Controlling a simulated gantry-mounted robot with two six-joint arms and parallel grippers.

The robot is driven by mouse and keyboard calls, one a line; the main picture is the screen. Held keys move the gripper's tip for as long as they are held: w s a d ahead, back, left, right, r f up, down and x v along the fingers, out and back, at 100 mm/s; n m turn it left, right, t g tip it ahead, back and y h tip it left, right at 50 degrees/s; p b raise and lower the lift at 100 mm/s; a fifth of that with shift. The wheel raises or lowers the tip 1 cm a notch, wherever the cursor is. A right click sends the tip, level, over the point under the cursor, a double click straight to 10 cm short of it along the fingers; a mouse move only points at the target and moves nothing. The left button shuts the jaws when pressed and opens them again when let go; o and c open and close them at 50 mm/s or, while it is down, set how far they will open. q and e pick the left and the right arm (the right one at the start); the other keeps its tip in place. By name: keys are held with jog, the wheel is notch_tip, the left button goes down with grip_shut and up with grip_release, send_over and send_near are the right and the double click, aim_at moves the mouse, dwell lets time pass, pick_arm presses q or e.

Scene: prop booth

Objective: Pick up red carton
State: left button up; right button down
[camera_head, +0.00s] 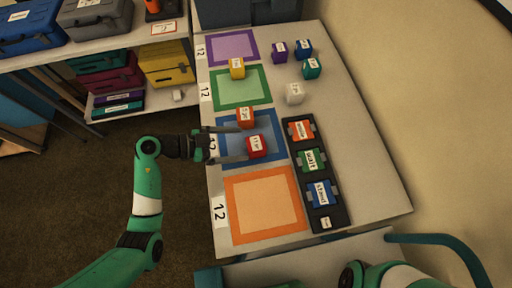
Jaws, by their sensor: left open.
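The red carton (256,146), a small box with a white label, sits on the blue-bordered square of the table. My left gripper (243,145) is open and reaches in from the left. Its two fingers point right, with the tips at the left side of the red carton. Whether they touch it cannot be told. An orange box (245,117) sits just behind the upper finger. My right gripper is not in view.
A black tray (334,215) with orange, green and blue labelled blocks stands right of the squares. The orange square (265,204) is empty. Yellow (237,68), white (295,93) and several other small boxes sit farther back. The table's right side is clear.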

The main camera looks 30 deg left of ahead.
aim_at(253, 144)
pick_arm(q)
jog(key=b+x, duration=0.1)
jog(key=x, duration=0.1)
jog(key=b+x, duration=0.2)
jog(key=shift+d+f, duration=0.2)
jog(key=shift+f, duration=0.15)
jog(key=shift+w+d+b, duration=0.15)
jog(key=shift+d+b, duration=0.1)
jog(key=shift+b, duration=0.1)
jog(key=shift+r, duration=0.1)
jog(key=shift+c, duration=0.3)
jog(key=c, duration=1.4)
